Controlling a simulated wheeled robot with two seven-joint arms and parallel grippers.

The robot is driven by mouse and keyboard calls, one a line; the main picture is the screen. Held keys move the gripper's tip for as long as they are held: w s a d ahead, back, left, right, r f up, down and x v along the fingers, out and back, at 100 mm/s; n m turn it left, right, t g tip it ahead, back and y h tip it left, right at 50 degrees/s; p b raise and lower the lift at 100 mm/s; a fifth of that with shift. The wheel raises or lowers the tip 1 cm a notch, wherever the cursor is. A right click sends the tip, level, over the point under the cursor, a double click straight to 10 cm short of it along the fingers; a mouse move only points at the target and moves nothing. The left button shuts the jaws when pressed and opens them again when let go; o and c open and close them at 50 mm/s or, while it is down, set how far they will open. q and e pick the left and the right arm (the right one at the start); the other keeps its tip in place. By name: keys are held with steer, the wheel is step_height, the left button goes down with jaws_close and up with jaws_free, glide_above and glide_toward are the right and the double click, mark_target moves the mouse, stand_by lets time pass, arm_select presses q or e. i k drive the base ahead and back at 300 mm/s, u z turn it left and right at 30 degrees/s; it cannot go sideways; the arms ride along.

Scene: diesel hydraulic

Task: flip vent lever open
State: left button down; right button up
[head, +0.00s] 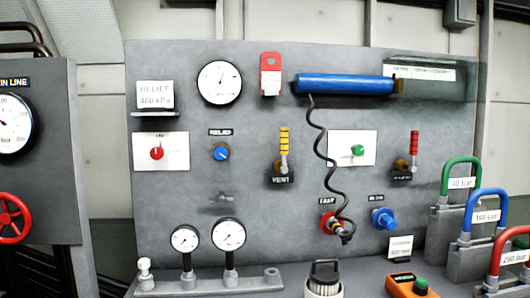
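The vent lever (284,143) has a yellow banded handle and stands upright on its valve fitting in the middle of the grey panel (255,110). A dark label (281,180) reading VENT sits just below it. A similar lever with a red banded handle (413,145) stands upright farther right, and its label is too small to read. Neither of my grippers is in the head view.
A black coiled hose (328,150) hangs right of the vent lever from a blue cylinder (343,84). A blue knob (221,152) is to its left. Below, gauges (228,234) and a canister (323,283) stand on the bench. Colored padlock-shaped weights (485,215) stand at right.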

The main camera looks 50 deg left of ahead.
mark_target(284, 131)
steer(key=u, duration=0.8)
